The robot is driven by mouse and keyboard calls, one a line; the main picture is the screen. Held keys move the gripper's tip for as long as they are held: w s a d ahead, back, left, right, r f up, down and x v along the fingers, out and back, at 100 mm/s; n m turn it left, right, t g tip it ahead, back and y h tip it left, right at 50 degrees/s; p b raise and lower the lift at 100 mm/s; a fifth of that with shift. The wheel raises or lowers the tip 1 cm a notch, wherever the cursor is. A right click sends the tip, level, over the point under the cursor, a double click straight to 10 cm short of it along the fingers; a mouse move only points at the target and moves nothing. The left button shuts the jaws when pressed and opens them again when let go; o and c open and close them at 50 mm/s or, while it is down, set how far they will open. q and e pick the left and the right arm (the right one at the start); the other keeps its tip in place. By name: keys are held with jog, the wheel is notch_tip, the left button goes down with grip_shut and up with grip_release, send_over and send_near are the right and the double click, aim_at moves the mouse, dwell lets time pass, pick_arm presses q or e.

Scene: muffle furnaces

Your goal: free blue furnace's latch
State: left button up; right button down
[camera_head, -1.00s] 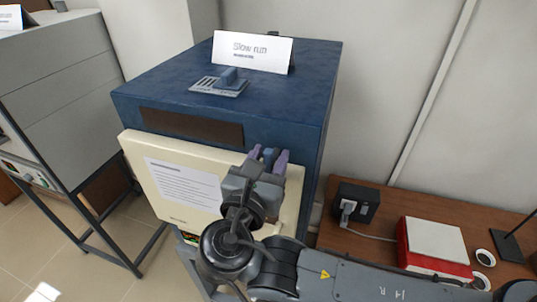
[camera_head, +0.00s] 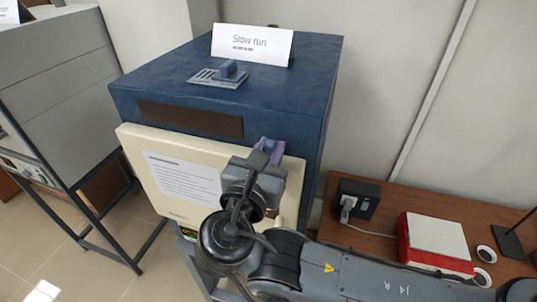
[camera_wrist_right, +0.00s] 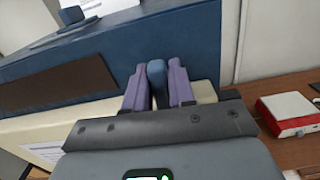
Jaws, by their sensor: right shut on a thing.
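The blue furnace (camera_head: 270,80) stands in the middle of the head view with its cream door (camera_head: 145,150) across the front. The latch (camera_wrist_right: 156,80) shows as an upright blue, rounded handle near the door's upper right corner. My right gripper (camera_head: 269,150) reaches it from the front. Its purple fingers stand on either side of the latch and are shut on it, as the right wrist view (camera_wrist_right: 157,88) also shows. The latch's base is hidden behind the gripper body. My left gripper is not in view.
On the furnace top are a "Slow run" card (camera_head: 252,44) and a vent with a blue knob (camera_head: 228,70). A grey furnace (camera_head: 55,75) on a stand is at left. A wooden table (camera_head: 390,205) at right holds a black socket box (camera_head: 357,198) and a red-and-white box (camera_head: 435,243).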

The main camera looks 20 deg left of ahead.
jog(key=m+b, duration=0.5)
jog(key=b, duration=0.3)
jog(key=d+f+m+b, duration=0.1)
jog(key=m+b, duration=0.5)
jog(key=b, duration=0.2)
jog(key=d+f+m+b, duration=0.1)
jog(key=m+b, duration=0.5)
jog(key=b, duration=0.2)
jog(key=shift+f, duration=0.15)
jog(key=shift+m, duration=0.3)
jog(key=c, duration=1)
grip_release()
jog(key=shift+c, duration=0.2)
jog(key=shift+w, duration=0.1)
jog(key=shift+f, duration=0.1)
